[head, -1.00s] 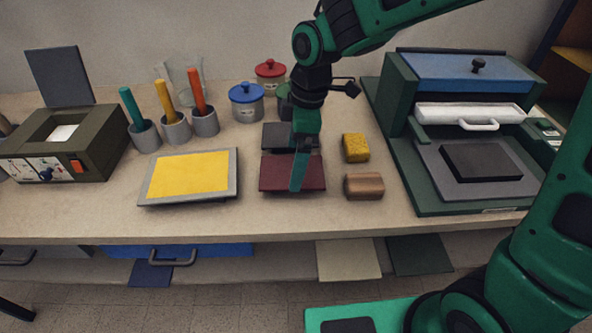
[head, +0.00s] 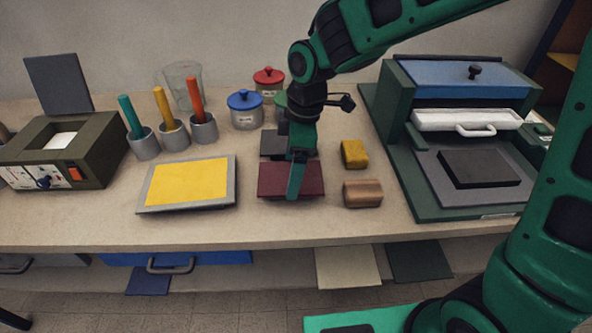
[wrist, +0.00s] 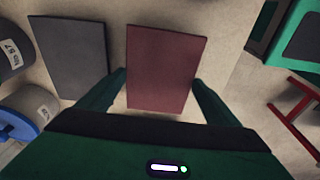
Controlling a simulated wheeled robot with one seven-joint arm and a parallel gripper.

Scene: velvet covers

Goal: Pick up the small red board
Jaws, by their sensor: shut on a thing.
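The small red board (head: 309,181) is a flat dark-red rectangle near the front middle of the counter. My gripper (head: 295,192) comes down over it from above and is shut on it. In the wrist view, the red board (wrist: 162,60) lies between my two fingers (wrist: 160,90), one along each long side. In the head view, a finger hides part of the board. I cannot tell whether the board is clear of the counter.
A dark grey board (head: 273,143) lies just behind. A yellow sponge (head: 354,154) and brown block (head: 362,193) sit close on the right. A yellow-topped grey frame (head: 188,182) is left, a green press (head: 400,165) farther right. Lidded jars (head: 245,110) stand behind.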

